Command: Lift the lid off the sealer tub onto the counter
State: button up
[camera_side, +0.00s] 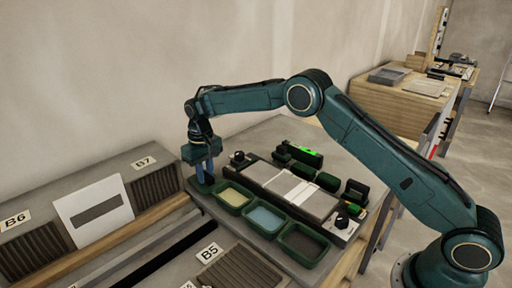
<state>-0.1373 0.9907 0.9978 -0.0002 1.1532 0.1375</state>
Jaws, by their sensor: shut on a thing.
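My gripper (203,178) points straight down at the left end of the counter (265,133). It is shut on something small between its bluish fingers. The held thing is mostly hidden, and I cannot tell whether it is the lid. A dark green shape shows low at the fingertips, and I cannot tell whether they touch. I cannot make out the sealer tub for certain. Three open green-rimmed trays stand just right of my gripper: one with pale yellow (232,195), one with blue (264,217) and one with dark grey (303,241) inside.
A bed with light tiles (292,187) lies behind the trays. Dark green holders (302,153) and a black-knobbed block (346,225) stand around it. Ribbed panels labelled B5 (209,252), B6 and B7 (143,162) lie left and in front. Bare counter shows at the back.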

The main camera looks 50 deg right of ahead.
jog(key=shift+f, duration=0.5)
dwell(0.4)
jog(key=o, duration=1.2)
jog(key=shift+r, duration=0.1)
jog(key=shift+r, duration=3.95)
jog(key=shift+r, duration=0.1)
